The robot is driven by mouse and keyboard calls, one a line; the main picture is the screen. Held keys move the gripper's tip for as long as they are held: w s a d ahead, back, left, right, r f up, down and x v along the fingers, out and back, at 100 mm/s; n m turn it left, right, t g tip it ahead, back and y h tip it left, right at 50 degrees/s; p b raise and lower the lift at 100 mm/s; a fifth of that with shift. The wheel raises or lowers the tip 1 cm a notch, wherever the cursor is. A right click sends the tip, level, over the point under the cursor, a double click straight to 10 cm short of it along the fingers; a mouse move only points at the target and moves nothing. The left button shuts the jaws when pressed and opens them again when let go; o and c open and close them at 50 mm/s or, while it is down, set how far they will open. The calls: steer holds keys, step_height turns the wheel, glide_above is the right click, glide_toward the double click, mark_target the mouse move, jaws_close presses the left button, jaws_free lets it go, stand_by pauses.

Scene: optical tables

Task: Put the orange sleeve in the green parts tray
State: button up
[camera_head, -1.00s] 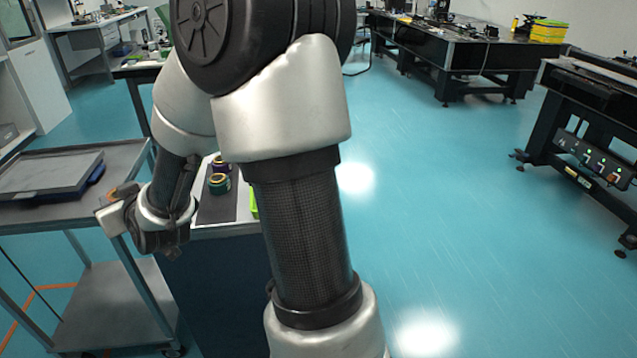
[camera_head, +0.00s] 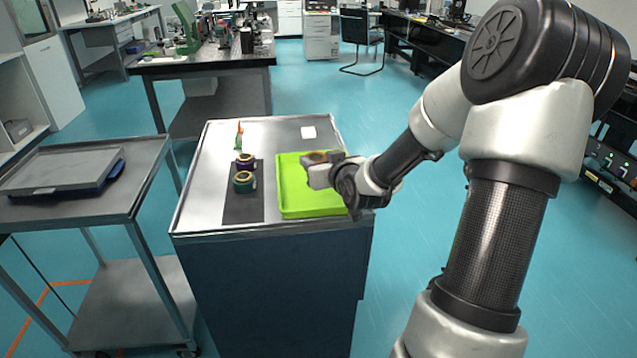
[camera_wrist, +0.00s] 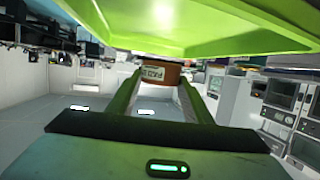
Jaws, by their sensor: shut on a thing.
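The orange sleeve (camera_head: 315,157) is between the fingers of my gripper (camera_head: 318,168), and only part of it shows in the head view. In the wrist view the sleeve (camera_wrist: 160,73) shows as a brown-orange band with a pale printed label, between the two fingertips (camera_wrist: 158,82). The green parts tray (camera_head: 296,209) lies on the cabinet top, and my gripper is over its right part. The tray also shows large at the top of the wrist view (camera_wrist: 190,30). I cannot tell exactly how high the sleeve is above the tray floor.
Left of the tray, a purple ring-shaped part (camera_head: 245,160) and a teal one (camera_head: 244,182) stand on a dark mat (camera_head: 243,212). A small red-and-green item (camera_head: 239,136) is behind them. A white square (camera_head: 308,132) lies behind the tray. A grey cart (camera_head: 80,213) stands to the left.

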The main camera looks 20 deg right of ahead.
steer(key=shift+f+b, duration=0.65)
steer(key=shift+f, duration=1.75)
steer(key=shift+f, duration=0.15)
steer(key=o, duration=1.2)
steer(key=shift+c, duration=0.2)
